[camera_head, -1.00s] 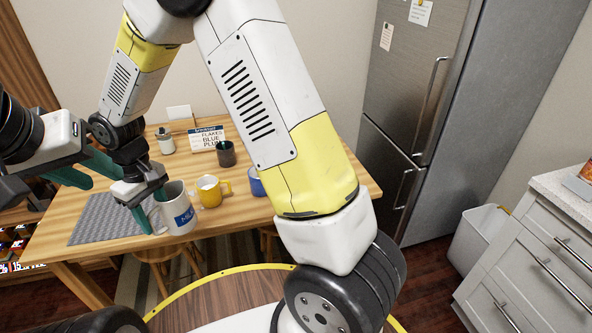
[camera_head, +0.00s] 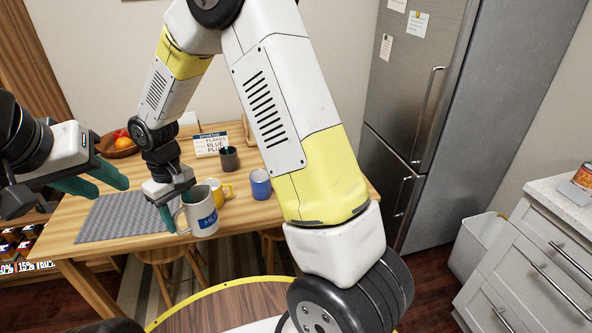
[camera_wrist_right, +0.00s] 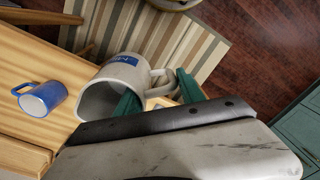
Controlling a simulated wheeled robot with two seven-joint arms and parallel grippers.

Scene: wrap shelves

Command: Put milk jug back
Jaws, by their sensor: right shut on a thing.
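The milk jug (camera_head: 204,218) is white with a blue label and stands out at the table's front edge in the head view. My right gripper (camera_head: 176,206) is shut on it at the handle side. In the right wrist view the jug (camera_wrist_right: 98,98) shows its open mouth; one finger of my right gripper (camera_wrist_right: 158,96) reaches inside the mouth and the other is outside by the handle. The jug seems raised; its base is past the table edge in the picture. My left gripper (camera_head: 95,180) is open and empty at the left, above the table.
On the wooden table are a grey mat (camera_head: 122,220), a yellow mug (camera_head: 225,190), a blue mug (camera_head: 261,186), a dark cup (camera_head: 229,159), a cereal box (camera_head: 209,145) and a fruit bowl (camera_head: 120,149). Stools are below. A fridge (camera_head: 420,100) stands right.

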